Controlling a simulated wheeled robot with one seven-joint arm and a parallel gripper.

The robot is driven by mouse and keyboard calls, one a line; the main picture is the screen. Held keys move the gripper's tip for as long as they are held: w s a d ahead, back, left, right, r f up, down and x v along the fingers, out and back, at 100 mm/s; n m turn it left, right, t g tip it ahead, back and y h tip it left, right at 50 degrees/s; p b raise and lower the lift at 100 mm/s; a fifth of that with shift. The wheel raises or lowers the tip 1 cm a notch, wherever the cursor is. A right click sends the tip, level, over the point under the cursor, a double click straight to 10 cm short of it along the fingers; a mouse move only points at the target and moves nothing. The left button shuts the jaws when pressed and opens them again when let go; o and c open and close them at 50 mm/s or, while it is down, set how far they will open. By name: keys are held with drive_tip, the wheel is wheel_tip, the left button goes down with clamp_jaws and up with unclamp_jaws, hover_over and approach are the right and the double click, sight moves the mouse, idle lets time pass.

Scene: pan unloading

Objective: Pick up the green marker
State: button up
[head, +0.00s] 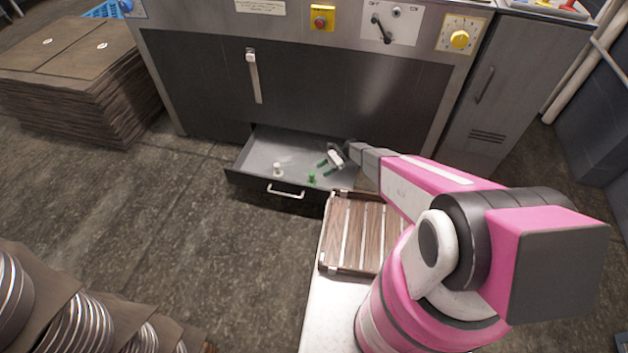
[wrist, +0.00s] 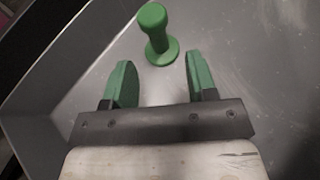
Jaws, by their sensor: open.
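The green marker (wrist: 158,38) stands in the open drawer (head: 240,172), a small post with a round knob and a wider round base. In the head view the green marker (head: 311,178) is near the drawer's front edge. My gripper (wrist: 161,75) is open and empty, its two green fingers pointing toward the marker. In the wrist view the marker is just beyond the fingertips, about midway between them. In the head view my gripper (head: 326,156) is over the drawer's right part, close to the marker.
A white marker-like piece (head: 277,169) stands in the drawer to the left. The drawer has a front handle (head: 286,191) and raised walls. A slatted wooden rack (head: 350,235) is in front at the right. Stacked brown sheets (head: 75,95) stand at the left.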

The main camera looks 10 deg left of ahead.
sight(312, 179)
drive_tip(key=x, duration=0.7)
drive_tip(key=shift+s+f, duration=0.3)
drive_tip(key=shift+f, duration=0.1)
drive_tip(key=shift+c, duration=0.3)
clamp_jaws()
